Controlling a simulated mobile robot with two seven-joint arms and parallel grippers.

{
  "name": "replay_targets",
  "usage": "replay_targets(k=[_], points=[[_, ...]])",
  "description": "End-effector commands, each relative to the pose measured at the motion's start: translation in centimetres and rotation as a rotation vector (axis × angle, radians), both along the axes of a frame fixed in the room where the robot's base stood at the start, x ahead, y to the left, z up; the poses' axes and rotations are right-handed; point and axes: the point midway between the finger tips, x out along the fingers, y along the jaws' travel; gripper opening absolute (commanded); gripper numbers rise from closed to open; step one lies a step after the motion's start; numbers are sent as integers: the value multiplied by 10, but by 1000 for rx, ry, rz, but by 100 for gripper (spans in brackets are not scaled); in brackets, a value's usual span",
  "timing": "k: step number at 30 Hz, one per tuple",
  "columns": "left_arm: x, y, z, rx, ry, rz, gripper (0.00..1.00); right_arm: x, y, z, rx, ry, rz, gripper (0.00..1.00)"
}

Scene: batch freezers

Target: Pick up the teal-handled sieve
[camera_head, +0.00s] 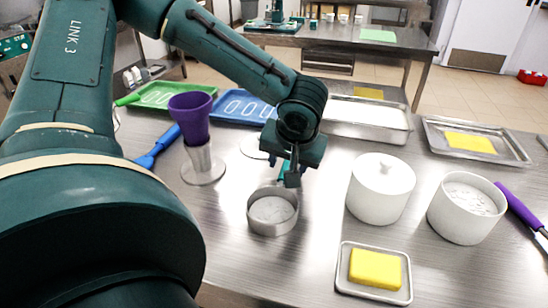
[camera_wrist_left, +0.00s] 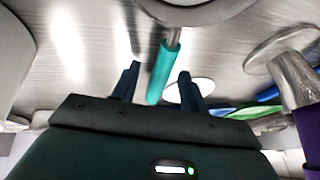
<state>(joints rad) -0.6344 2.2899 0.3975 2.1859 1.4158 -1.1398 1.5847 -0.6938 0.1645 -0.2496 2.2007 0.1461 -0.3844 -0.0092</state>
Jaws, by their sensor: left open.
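The teal-handled sieve (camera_head: 272,211) is a round metal sieve on the steel table in the head view, with its teal handle (camera_head: 282,170) reaching back under my left gripper (camera_head: 290,181). In the left wrist view the teal handle (camera_wrist_left: 164,72) lies between the two dark fingers of my left gripper (camera_wrist_left: 158,82), with a gap on each side. The gripper is open. Part of the sieve bowl (camera_wrist_left: 195,9) shows at the top of that view. My right gripper is in neither view.
A purple funnel (camera_head: 191,118) in a metal stand is left of the sieve. A white lidded pot (camera_head: 381,188), an open white pot (camera_head: 466,208) and a tray (camera_head: 374,293) with a yellow sponge (camera_head: 375,269) stand to the right. Blue and green trays lie behind.

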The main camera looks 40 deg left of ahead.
Motion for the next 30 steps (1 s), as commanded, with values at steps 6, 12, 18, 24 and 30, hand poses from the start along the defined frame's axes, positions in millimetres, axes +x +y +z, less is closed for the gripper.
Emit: replay_targets(k=[6, 12, 18, 24, 30], points=[[0, 0, 0, 0, 0, 1, 41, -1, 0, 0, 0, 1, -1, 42], [0, 0, 0, 0, 0, 0, 25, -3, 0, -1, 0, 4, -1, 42], [0, 0, 1, 0, 0, 0, 8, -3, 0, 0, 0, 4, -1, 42], [0, 0, 1, 0, -1, -1, 0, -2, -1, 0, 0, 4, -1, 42], [0, 0, 3, 0, -2, 0, 0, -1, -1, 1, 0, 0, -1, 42]])
